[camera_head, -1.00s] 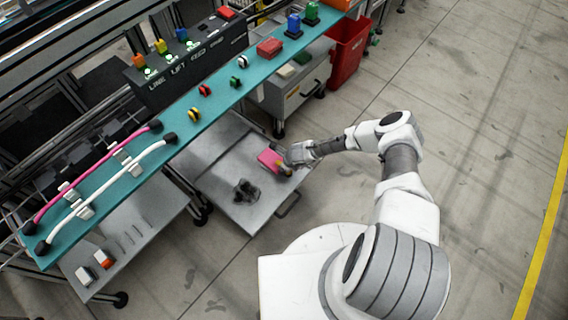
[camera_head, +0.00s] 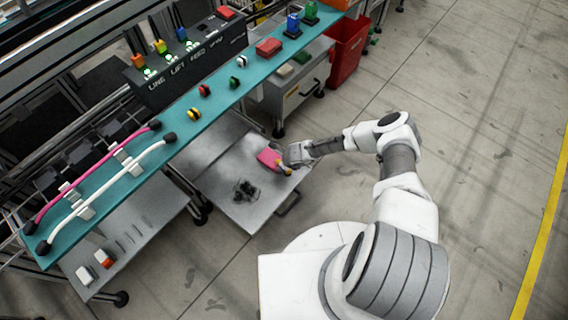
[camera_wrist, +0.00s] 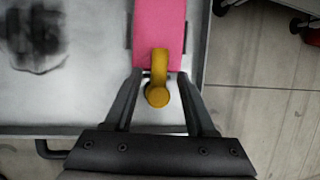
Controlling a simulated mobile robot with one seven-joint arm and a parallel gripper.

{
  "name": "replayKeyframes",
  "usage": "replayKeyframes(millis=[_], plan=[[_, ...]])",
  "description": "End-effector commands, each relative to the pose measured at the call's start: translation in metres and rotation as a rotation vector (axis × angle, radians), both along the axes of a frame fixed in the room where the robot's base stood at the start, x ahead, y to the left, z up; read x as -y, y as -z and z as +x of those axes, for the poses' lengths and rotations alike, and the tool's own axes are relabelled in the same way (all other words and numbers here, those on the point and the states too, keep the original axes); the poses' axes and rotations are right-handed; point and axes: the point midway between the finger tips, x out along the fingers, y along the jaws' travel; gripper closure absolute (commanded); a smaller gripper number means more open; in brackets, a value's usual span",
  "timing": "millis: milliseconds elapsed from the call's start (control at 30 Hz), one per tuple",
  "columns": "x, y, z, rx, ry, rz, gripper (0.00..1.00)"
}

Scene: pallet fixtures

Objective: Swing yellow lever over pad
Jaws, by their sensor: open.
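The yellow lever (camera_wrist: 159,80) shows in the wrist view as a short bar with a round knob at its near end. Its far end lies over the end of a pink block (camera_wrist: 158,25), which may be the pad. In the head view the pink block (camera_head: 268,157) sits on a grey metal tray, with a bit of the yellow lever (camera_head: 285,170) beside my gripper (camera_head: 288,158). In the wrist view my gripper (camera_wrist: 160,95) is open, one finger on each side of the lever's knob. I see a gap on both sides and cannot tell the height.
The grey tray (camera_head: 225,205) has a dark mark (camera_head: 244,190) left of the pink block and a handle (camera_head: 289,204) at its front edge. A teal shelf (camera_head: 150,180) with buttons and cables runs behind and above. A red bin (camera_head: 346,50) stands at the back. Floor at right is clear.

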Motion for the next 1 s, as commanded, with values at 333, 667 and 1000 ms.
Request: replayKeyframes(millis=[333,667,1000], plan=[[0.004,-0.029,-0.010,-0.001,-0.001,0.000,0.44],[0.017,-0.102,-0.039,0.001,-0.003,0.000,0.44],[0.028,-0.152,-0.062,0.000,0.000,-0.002,0.44]])
